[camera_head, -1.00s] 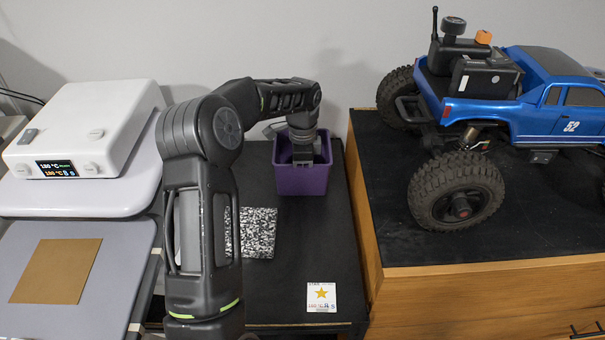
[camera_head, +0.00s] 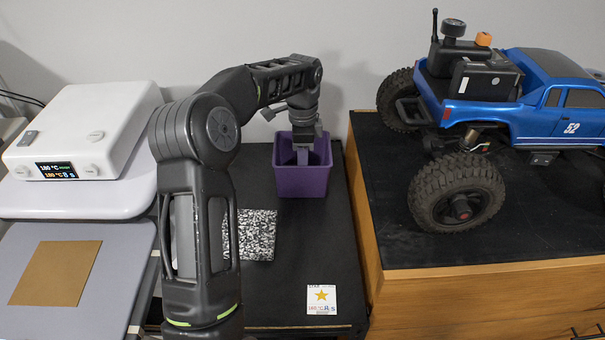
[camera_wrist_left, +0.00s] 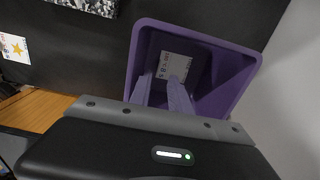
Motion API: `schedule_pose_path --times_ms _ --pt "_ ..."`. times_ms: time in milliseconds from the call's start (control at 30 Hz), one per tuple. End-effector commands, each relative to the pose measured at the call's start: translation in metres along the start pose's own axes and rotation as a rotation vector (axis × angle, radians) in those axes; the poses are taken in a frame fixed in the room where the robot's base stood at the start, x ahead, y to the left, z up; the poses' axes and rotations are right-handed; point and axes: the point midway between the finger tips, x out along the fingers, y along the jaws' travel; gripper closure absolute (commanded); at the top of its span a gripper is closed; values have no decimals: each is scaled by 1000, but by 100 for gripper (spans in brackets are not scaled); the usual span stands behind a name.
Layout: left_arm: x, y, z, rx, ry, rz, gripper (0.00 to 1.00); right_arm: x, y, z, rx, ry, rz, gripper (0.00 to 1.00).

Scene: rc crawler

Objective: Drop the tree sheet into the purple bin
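The purple bin (camera_head: 302,182) stands at the back of the dark table, and it fills the middle of the left wrist view (camera_wrist_left: 228,88). A white sheet with printed text (camera_wrist_left: 174,66) shows inside the bin, beyond my fingers; its picture is not readable, so I cannot confirm the tree. My left gripper (camera_head: 303,156) points down at the bin's mouth. In the left wrist view its two fingers (camera_wrist_left: 165,82) are apart, with the sheet seen past their tips and not clamped between them. My right gripper is not in view.
A star sheet (camera_head: 321,299) lies near the table's front edge. A speckled black-and-white piece (camera_head: 257,234) lies behind my left arm. A white heat press (camera_head: 85,130) and a brown square (camera_head: 55,272) are at left. A blue crawler truck (camera_head: 500,115) stands on the right cabinet.

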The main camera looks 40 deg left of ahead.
Motion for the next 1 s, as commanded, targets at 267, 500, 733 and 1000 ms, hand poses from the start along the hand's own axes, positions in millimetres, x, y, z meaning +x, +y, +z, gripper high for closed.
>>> schedule_pose_path --times_ms 267,500,733,1000 --pt "-60 1 -1 2 0 0 77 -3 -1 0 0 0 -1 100" --pt "-74 0 -1 1 1 0 77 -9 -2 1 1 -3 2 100" --pt "-75 0 0 0 1 0 77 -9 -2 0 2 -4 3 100" --pt "-75 0 0 0 1 0 77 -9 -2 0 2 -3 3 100"
